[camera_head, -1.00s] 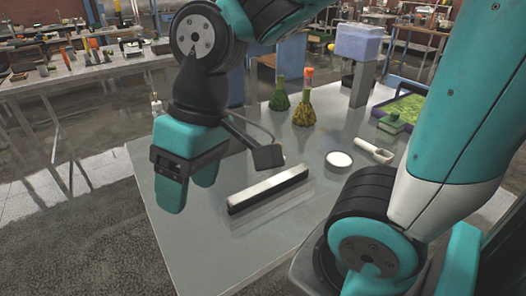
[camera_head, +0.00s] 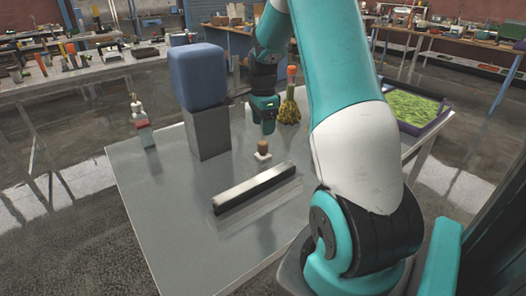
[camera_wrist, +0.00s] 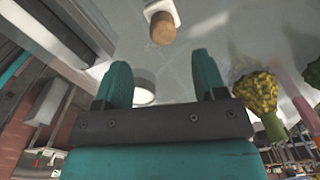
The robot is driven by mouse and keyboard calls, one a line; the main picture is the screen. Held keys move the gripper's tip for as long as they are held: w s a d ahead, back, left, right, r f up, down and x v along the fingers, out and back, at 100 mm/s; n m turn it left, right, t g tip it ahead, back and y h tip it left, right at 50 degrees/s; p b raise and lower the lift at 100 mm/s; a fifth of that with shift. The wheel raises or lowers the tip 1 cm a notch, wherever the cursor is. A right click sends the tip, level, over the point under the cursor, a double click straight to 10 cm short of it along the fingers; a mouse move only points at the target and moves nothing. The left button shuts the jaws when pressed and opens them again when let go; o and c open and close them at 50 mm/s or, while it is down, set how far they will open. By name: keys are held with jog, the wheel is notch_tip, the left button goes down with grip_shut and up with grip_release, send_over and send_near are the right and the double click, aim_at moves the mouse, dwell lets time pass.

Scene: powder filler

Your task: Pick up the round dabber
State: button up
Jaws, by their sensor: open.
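The dabber has a brown rounded knob (camera_head: 263,145) on a small white base (camera_head: 263,156). It stands upright on the grey table in front of my gripper. It also shows in the wrist view (camera_wrist: 163,27), at the top centre beyond the fingertips. There its base looks squarish rather than round. My gripper (camera_head: 266,123) points down, just above and behind the dabber in the head view. In the wrist view its two teal fingers (camera_wrist: 160,72) are apart with nothing gripped. A white disc (camera_wrist: 143,91) shows beyond the left finger.
A blue box on a grey pedestal (camera_head: 208,135) stands left of my gripper. A yellow-green flask (camera_head: 289,109) stands close on the right. A long bar (camera_head: 255,190) lies in front. A green-filled tray (camera_head: 411,110) is at the right. My arm hides the table's right part.

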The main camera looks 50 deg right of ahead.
aim_at(263, 142)
notch_tip(263, 142, down, 10)
jog(key=shift+w+d+r+p, duration=0.1)
jog(key=shift+w+r+p, duration=0.05)
jog(key=shift+p, duration=0.95)
jog(key=shift+c, duration=0.3)
jog(key=c, duration=0.8)
jog(key=shift+r, duration=0.1)
notch_tip(263, 142, up, 20)
jog(key=b, duration=0.2)
jog(key=shift+b, duration=0.3)
